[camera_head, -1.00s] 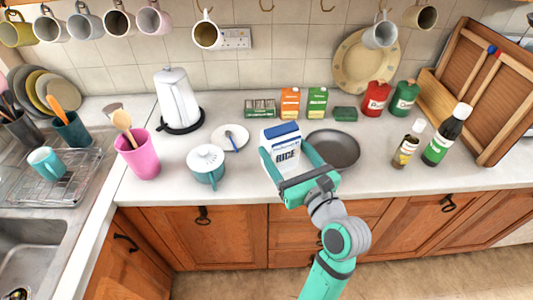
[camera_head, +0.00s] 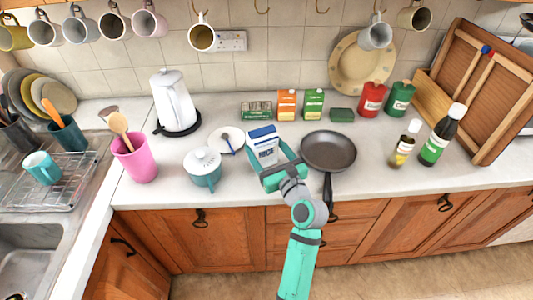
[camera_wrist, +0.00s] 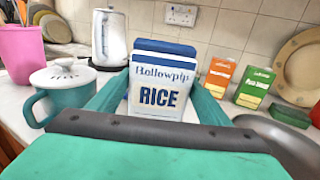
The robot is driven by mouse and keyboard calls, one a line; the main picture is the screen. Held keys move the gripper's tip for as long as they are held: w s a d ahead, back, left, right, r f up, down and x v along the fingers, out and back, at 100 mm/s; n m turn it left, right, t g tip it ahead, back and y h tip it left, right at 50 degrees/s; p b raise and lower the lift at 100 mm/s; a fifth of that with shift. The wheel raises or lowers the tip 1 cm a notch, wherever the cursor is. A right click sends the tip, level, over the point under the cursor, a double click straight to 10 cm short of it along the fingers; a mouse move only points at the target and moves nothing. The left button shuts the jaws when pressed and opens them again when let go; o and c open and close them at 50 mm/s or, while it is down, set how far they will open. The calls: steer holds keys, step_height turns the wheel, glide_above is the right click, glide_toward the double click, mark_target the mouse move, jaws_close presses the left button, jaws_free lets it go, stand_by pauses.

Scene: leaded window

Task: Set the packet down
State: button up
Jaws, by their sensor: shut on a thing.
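The rice packet (camera_head: 264,149) is a white box with a blue top and "RICE" on its front. My gripper (camera_head: 279,170) is shut on it, with a teal finger along each side. In the wrist view the packet (camera_wrist: 161,85) stands upright between the fingers. It is between the teal lidded pot and the frying pan, over the white worktop (camera_head: 240,190). Its base is hidden by my gripper, so I cannot tell whether it touches the worktop.
The teal pot (camera_head: 203,170) is close on the left and the frying pan (camera_head: 328,149) close on the right. A saucer with a spoon (camera_head: 226,140) lies behind left. Orange (camera_head: 286,105) and green (camera_head: 313,103) cartons stand behind. Bare worktop shows in front.

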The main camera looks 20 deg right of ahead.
steer(key=shift+s+d+f, duration=0.1)
steer(key=shift+f, duration=1)
steer(key=shift+f, duration=0.1)
steer(key=o, duration=1.9)
steer(key=shift+f, duration=0.1)
steer(key=shift+o, duration=0.2)
steer(key=s+d, duration=0.1)
steer(key=s, duration=1.1)
